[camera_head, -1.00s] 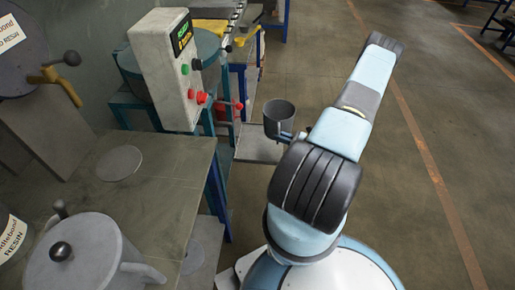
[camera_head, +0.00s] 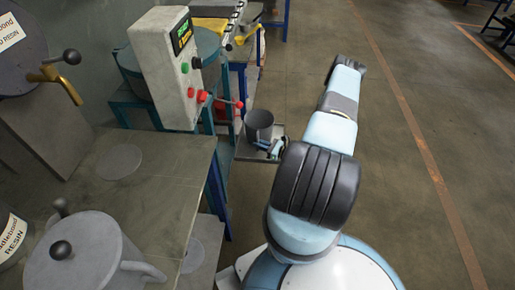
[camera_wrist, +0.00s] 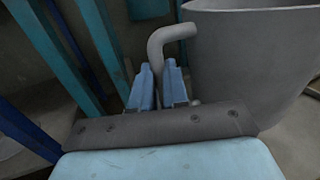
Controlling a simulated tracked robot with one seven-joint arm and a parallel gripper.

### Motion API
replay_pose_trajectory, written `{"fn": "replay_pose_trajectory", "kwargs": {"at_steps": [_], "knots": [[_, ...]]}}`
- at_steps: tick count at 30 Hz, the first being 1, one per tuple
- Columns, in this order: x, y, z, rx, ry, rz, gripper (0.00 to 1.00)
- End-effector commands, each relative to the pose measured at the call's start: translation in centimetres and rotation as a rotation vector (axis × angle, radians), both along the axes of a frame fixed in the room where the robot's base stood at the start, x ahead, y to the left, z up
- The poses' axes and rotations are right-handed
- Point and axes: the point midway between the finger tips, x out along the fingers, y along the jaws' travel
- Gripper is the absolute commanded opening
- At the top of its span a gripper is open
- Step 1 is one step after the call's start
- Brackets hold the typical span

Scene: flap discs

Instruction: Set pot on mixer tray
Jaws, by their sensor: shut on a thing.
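The grey pot (camera_head: 259,124) is open at the top and upright over the grey mixer tray (camera_head: 243,151), beside the control box. I cannot tell whether its base touches the tray. My gripper (camera_head: 272,146) is at the pot's near right side in the head view. In the wrist view the blue fingers of my gripper (camera_wrist: 160,82) are shut on the bent handle of the pot (camera_wrist: 250,70), whose wall fills the right side. The pot's base is hidden there.
The control box (camera_head: 166,70) with red and green buttons stands left of the tray. Blue-green frame legs (camera_wrist: 95,45) are close on the left in the wrist view. A lidded grey vessel (camera_head: 85,255) stands on the near bench (camera_head: 160,210). The floor to the right is clear.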

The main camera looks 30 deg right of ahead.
Motion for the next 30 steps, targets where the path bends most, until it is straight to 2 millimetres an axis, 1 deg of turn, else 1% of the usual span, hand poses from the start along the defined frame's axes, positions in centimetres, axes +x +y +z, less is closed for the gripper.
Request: {"fn": "replay_pose_trajectory", "kwargs": {"at_steps": [1, 4, 13, 14, 21, 30], "knots": [[0.02, 0.02, -0.69, 0.0, -0.001, 0.0, 0.0], [-0.01, 0.02, -1.48, 0.0, -0.002, 0.0, 0.0], [0.0, 0.01, -1.61, 0.0, -0.002, 0.001, 0.0], [-0.02, 0.02, -1.63, 0.001, -0.001, 0.001, 0.17], [-0.01, 0.04, -1.61, 0.001, -0.001, 0.001, 0.4], [-0.15, -0.04, -1.55, 0.0, 0.0, 0.001, 0.4]]}}
